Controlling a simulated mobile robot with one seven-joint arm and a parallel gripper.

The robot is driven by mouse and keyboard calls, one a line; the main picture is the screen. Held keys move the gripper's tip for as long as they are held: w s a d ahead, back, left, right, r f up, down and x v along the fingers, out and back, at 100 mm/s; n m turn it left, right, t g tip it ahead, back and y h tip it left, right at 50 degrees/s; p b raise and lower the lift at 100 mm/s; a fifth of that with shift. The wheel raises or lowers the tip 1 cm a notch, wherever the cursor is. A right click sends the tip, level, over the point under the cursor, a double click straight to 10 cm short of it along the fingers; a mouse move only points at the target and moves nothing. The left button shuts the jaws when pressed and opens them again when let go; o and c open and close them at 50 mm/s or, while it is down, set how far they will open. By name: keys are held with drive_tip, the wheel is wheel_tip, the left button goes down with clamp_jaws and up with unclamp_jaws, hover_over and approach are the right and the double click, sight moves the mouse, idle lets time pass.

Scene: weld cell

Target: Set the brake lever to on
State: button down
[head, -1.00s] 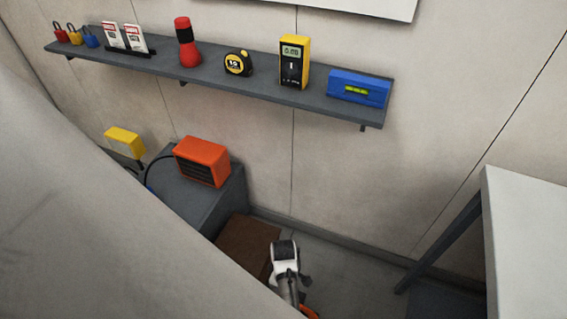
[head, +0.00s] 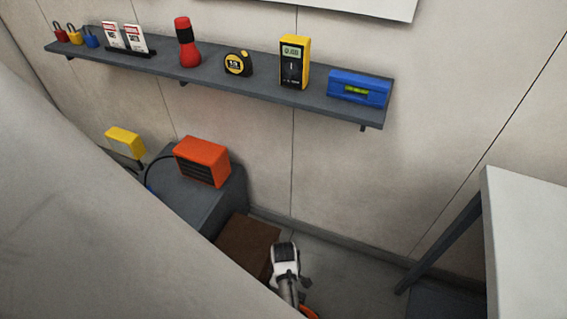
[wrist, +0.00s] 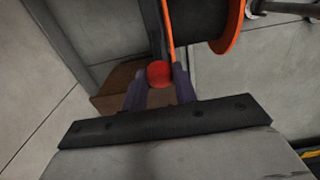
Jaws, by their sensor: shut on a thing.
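The brake lever's red round knob (wrist: 158,73) shows in the wrist view between the two fingers of my gripper (wrist: 160,88). The fingers are shut on it, one on each side. In the head view my wrist (head: 285,262) shows low in the middle, and the fingers and the lever cannot be made out. A bit of orange rim (head: 308,312) shows at the bottom edge.
A brown box (head: 247,244) lies on the floor beside a grey cabinet bearing an orange heater (head: 202,161). A wall shelf (head: 225,79) with several tools runs above. A white-topped table (head: 530,240) stands at the right. A large pale surface covers the lower left.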

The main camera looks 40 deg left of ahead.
drive_tip(key=shift+d+r, duration=0.1)
drive_tip(key=shift+d, duration=0.05)
drive_tip(key=shift+w+d+r+y+p, duration=0.2)
drive_tip(key=shift+d+y+p, duration=0.4)
drive_tip(key=shift+y, duration=0.2)
drive_tip(key=shift+w+d+g+y, duration=0.15)
drive_tip(key=shift+d+g+y, duration=0.25)
drive_tip(key=shift+d+y, duration=0.3)
drive_tip(key=d+y, duration=0.1)
drive_tip(key=d+y+b, duration=0.1)
drive_tip(key=w+d+g+y+b, duration=0.1)
drive_tip(key=y, duration=0.1)
drive_tip(key=shift+f, duration=0.3)
drive_tip(key=shift+w+d+f+b, duration=0.1)
drive_tip(key=shift+d+f+b, duration=0.15)
drive_tip(key=shift+d, duration=0.3)
drive_tip(key=shift+w+d+f+b, duration=0.1)
drive_tip(key=shift+d+b, duration=0.2)
drive_tip(key=shift+d, duration=0.35)
drive_tip(key=c, duration=1.1)
unclamp_jaws()
drive_tip(key=shift+c, duration=0.2)
drive_tip(key=shift+o, duration=0.2)
drive_tip(key=shift+r, duration=0.1)
